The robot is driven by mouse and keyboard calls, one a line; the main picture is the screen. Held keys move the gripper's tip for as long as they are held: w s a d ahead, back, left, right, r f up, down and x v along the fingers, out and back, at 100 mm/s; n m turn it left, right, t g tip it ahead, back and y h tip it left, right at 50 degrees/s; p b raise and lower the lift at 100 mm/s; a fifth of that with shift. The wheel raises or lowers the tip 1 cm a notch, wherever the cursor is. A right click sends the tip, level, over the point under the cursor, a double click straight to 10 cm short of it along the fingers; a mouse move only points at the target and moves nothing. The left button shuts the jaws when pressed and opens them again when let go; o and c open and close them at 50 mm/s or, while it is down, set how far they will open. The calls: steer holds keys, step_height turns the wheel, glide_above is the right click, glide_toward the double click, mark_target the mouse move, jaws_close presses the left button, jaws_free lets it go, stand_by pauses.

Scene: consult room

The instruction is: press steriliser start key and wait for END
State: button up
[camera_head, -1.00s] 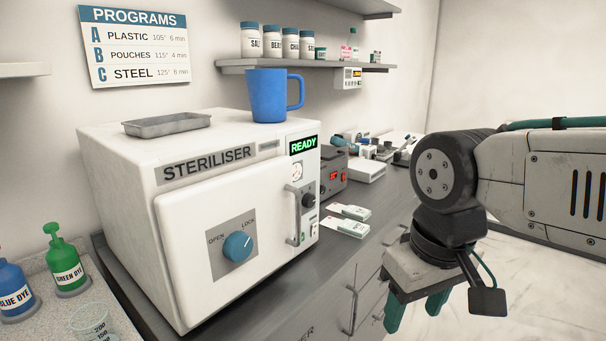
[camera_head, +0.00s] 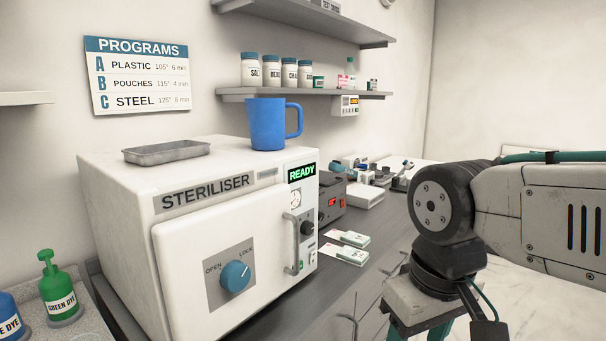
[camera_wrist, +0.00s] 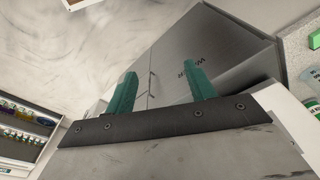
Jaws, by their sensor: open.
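The white steriliser (camera_head: 130,215) stands on the grey counter with its door shut. Its display (camera_head: 302,173) reads READY in green. A blue door knob (camera_head: 235,275) sits between the words OPEN and LOCK, its pointer toward LOCK. On the right front strip are a gauge, a black knob (camera_head: 307,228) and small keys (camera_head: 311,244) below it, too small to read. My gripper (camera_wrist: 160,88) is open and empty, with its two green fingers apart. It hangs right of the steriliser, in front of the counter; its fingertips are cut off in the head view.
A blue mug (camera_head: 266,125) and a metal tray (camera_head: 165,153) stand on top of the steriliser. Pouches (camera_head: 345,255) lie on the counter to its right, before a grey box (camera_head: 332,203). Dye bottles (camera_head: 60,295) stand at left. The floor at right looks clear.

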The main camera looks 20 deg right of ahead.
jaws_close()
stand_by(1.5)
